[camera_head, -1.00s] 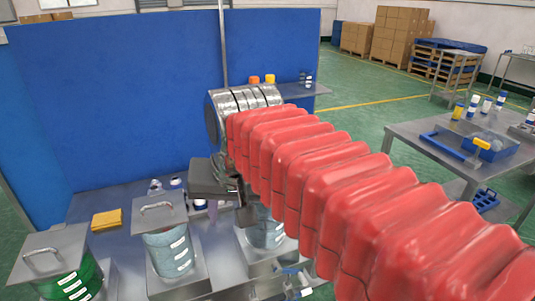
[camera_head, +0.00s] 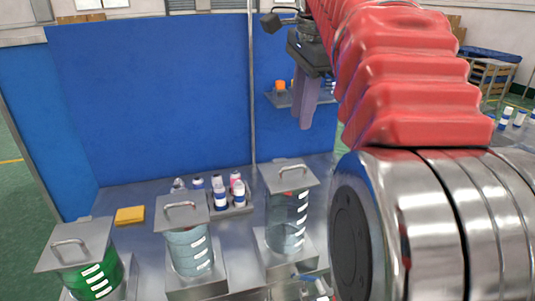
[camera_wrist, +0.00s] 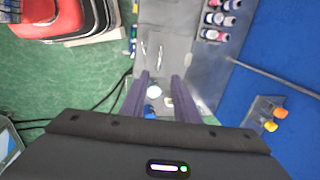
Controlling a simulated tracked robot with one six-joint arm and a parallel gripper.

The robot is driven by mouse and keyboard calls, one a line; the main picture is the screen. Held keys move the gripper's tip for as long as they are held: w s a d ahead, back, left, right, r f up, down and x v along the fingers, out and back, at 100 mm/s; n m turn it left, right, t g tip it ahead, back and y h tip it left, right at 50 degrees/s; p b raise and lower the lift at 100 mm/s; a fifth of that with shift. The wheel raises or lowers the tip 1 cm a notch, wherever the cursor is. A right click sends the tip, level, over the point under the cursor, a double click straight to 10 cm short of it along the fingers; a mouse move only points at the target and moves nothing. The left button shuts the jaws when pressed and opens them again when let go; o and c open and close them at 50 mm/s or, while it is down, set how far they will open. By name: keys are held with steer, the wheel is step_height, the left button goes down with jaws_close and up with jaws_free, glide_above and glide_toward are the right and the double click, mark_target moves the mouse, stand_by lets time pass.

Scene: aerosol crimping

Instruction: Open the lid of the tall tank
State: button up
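The tall tank (camera_head: 287,222) is a clear cylinder with white label marks, standing on a metal base at the right of the tank row in the head view. Its square grey lid (camera_head: 290,177) sits on top, with a handle (camera_head: 293,169) across it. My gripper (camera_head: 305,127) hangs above and slightly right of this lid, fingers pointing down and clear of it. In the wrist view my gripper's two purple fingers (camera_wrist: 163,78) stand apart with nothing between them. I cannot clearly pick out the tall tank in the wrist view.
A light blue tank (camera_head: 190,250) and a green tank (camera_head: 92,280), both lidded, stand to the left. Several small bottles (camera_head: 220,197) stand on a tray behind. A yellow block (camera_head: 130,216) lies near a blue partition (camera_head: 150,100). A shelf (camera_head: 285,98) is behind my gripper.

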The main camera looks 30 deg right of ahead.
mark_target(293, 168)
stand_by(0.3)
steer(key=w+f, duration=0.1)
steer(key=f, duration=0.8)
steer(key=w+f, duration=0.1)
steer(key=f, duration=0.3)
steer(key=shift+w+d+f, duration=0.3)
steer(key=shift+c, duration=0.3)
jaws_close()
